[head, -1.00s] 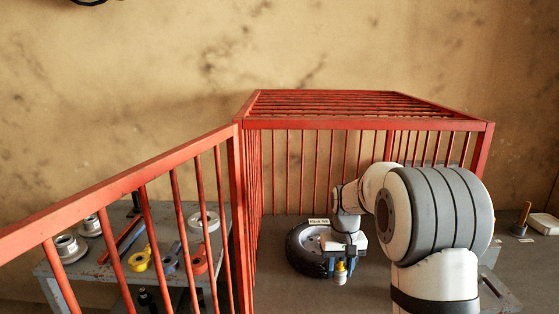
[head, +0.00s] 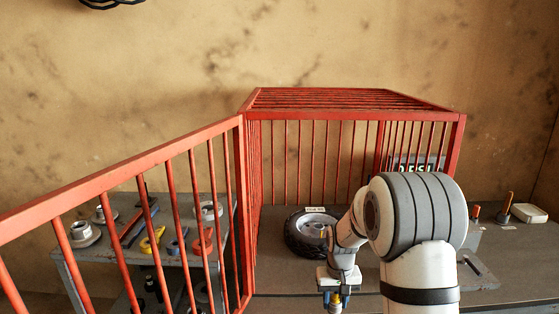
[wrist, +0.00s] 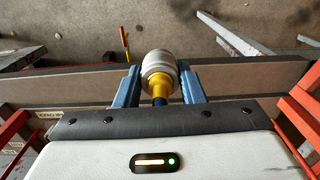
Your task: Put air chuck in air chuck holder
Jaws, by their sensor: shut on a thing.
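The air chuck (wrist: 160,70) is a silver-white cylinder with a yellow neck and a dark blue part behind it. My gripper (wrist: 158,86) is shut on it, with one blue finger on each side, in the wrist view. In the head view my gripper (head: 333,296) hangs low in front of the tire, near the grey table's front edge, and the chuck's yellow part shows between the fingers. I cannot clearly make out the air chuck holder in either view.
A red barred cage (head: 355,105) stands over the table, with a tire (head: 300,246) inside. Its open barred door (head: 130,160) reaches left, before a side bench (head: 75,258) with rings and tools. In the wrist view a small label (wrist: 48,115) sits left of the gripper.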

